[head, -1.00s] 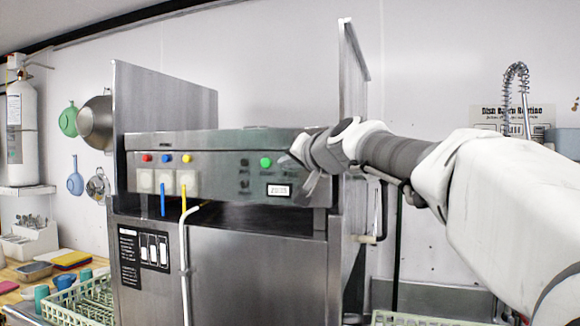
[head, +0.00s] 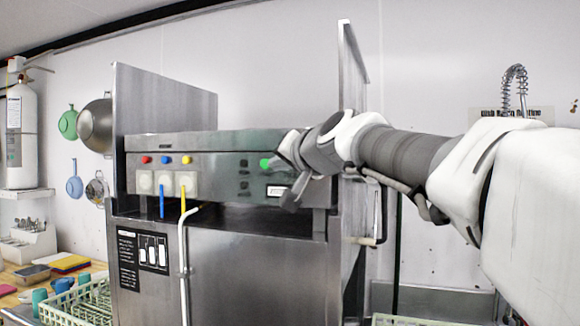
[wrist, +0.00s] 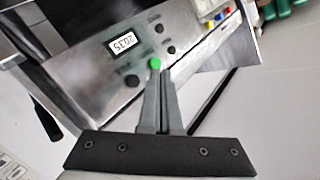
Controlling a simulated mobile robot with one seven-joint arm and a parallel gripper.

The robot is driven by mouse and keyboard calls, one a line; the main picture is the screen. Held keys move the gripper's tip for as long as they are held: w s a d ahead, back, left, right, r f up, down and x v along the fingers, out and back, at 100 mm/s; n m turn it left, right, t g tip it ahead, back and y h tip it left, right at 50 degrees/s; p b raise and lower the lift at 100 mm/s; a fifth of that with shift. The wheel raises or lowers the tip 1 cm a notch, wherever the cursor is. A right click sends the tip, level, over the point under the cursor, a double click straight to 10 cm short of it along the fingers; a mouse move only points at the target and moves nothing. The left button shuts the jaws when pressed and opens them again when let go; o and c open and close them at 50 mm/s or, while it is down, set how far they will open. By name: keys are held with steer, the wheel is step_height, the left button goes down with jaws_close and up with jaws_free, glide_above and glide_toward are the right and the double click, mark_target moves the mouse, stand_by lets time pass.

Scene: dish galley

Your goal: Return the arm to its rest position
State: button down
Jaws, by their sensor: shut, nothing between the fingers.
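My gripper (head: 290,201) is in front of the right part of the dishwasher's control panel, at the end of my arm reaching in from the right. In the wrist view its two fingers (wrist: 157,78) are together with nothing between them. The fingertips point at the green button (wrist: 155,63) and overlap its lower edge in that view. I cannot tell whether they touch it. The green button also shows in the head view (head: 265,163), just left of my gripper. The small lit display (wrist: 125,41) is beside the button.
The steel dishwasher (head: 235,260) stands close ahead, with an upright steel panel (head: 352,80) at its right. A green rack (head: 75,303) is at lower left. Pans (head: 97,126) hang on the left wall. A spring tap (head: 515,85) is behind my arm.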

steer(key=s+d+f+g+h, duration=0.2)
steer(key=s+d+f, duration=0.3)
steer(key=s+f, duration=0.5)
steer(key=s+d+f+n+g+h, duration=0.1)
steer(key=s+d+f+g, duration=0.3)
steer(key=s+f, duration=0.6)
steer(key=s+d+f+n+g+h, duration=0.1)
steer(key=s+d+f+g+h, duration=0.2)
steer(key=s+d+f, duration=0.4)
steer(key=s+f+h, duration=0.1)
steer(key=s+f, duration=0.3)
steer(key=f, duration=0.4)
steer(key=shift+d+f, duration=0.15)
steer(key=shift+f, duration=0.05)
steer(key=shift+s, duration=0.1)
